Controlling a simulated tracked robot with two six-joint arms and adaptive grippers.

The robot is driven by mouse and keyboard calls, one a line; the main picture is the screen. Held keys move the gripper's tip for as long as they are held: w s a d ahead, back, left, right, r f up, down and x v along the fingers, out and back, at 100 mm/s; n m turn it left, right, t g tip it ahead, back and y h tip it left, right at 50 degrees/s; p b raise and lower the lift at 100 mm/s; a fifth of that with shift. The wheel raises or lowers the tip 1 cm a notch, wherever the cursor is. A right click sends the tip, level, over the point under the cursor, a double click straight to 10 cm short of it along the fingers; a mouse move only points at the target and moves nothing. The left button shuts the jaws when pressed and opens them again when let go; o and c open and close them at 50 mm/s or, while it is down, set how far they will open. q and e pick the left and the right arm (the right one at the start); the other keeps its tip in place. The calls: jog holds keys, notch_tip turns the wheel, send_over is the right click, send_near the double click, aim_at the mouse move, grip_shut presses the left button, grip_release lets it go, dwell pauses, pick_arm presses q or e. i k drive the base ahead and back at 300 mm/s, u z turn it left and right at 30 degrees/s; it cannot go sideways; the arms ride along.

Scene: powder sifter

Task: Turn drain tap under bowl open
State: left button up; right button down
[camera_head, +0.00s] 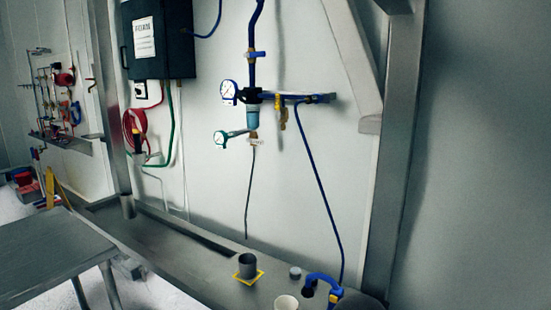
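A white-faced gauge (228,92) sits left of the bowl, and a teal-rimmed gauge (220,138) sits lower left. Neither of my grippers shows in the head view.
A dark cup (247,265), a pale cup (286,303) and a curved blue item (323,280) are on the ledge below. A metal post (393,150) stands at right.

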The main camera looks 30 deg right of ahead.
aim_at(253, 141)
jog(key=z, duration=0.5)
jog(key=k, duration=0.15)
jog(key=z, duration=0.2)
jog(key=i, duration=1)
jog(key=u, duration=0.05)
